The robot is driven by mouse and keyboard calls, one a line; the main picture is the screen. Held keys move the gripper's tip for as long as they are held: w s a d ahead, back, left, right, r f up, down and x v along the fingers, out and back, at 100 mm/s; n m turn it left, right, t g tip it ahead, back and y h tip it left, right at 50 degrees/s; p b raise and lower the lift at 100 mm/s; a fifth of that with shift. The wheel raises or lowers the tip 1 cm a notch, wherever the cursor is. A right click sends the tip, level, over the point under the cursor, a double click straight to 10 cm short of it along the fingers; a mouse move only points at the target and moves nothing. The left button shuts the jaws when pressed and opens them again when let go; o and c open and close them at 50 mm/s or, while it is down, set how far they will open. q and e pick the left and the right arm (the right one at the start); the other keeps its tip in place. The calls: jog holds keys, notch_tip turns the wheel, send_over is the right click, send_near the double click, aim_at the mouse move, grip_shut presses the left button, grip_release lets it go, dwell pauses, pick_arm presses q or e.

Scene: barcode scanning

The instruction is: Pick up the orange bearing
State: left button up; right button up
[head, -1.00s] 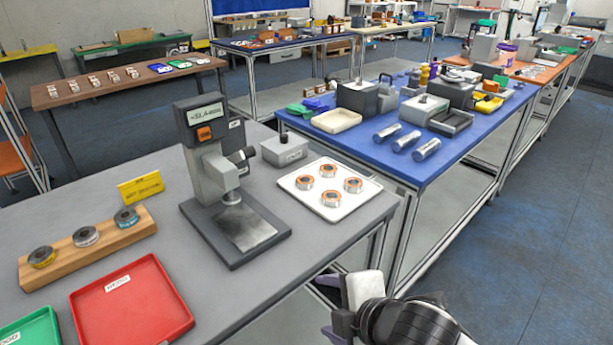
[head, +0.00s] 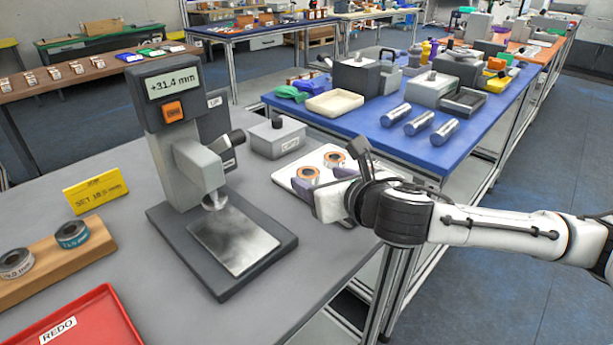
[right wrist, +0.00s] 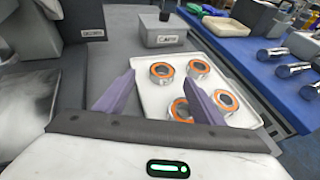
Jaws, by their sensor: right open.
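Several orange-ringed metal bearings lie on a white tray (right wrist: 150,101) at the table's right edge. In the head view two show, a left one (head: 308,174) and a far one (head: 334,159); my right gripper hides the others. The right wrist view shows a far left bearing (right wrist: 161,73), a far right one (right wrist: 199,68), a near right one (right wrist: 226,101) and a near one (right wrist: 180,108) partly behind a finger. My right gripper (right wrist: 158,95) is open and empty, its purple fingers over the tray's near side. My left gripper is out of view.
A measuring stand (head: 178,145) reading +31.4 mm stands left of the tray. A grey box (head: 276,138) sits behind the tray. A red REDO tray (head: 85,325) and a wooden rack (head: 50,265) with ring gauges are at left. A blue table (head: 440,160) lies beyond.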

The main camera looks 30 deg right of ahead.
aim_at(308, 172)
jog(key=x, duration=0.6)
jog(key=shift+d, duration=0.25)
jog(key=c, duration=1.2)
